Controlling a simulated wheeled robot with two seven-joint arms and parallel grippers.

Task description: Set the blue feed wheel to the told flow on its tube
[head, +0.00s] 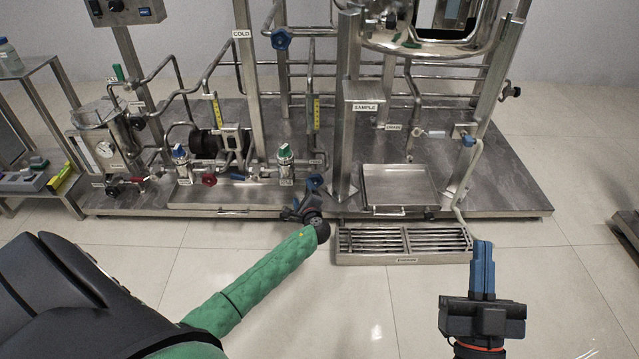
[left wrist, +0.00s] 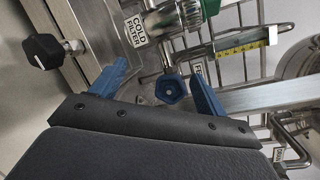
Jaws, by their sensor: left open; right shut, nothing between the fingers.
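The blue feed wheel (left wrist: 171,89) shows in the left wrist view between the spread blue fingers of my left gripper (left wrist: 157,88), a little beyond their tips; I see no clear contact. In the head view my left gripper (head: 303,203) is low at the skid's front edge, and blue parts there overlap, so wheel and fingers are hard to separate. A tube with a yellow scale (head: 316,112) stands above; the scale also shows in the left wrist view (left wrist: 238,45). Its reading is too small to tell. My right gripper (head: 483,268) is shut and empty, over the floor at right.
A second yellow-scaled tube (head: 215,108) stands further left. A green-handled valve (head: 284,151) and a red wheel (head: 208,179) are close to the left gripper. Another blue wheel (head: 281,39) is high on the pipes. A floor grate (head: 404,259) lies right of the left gripper.

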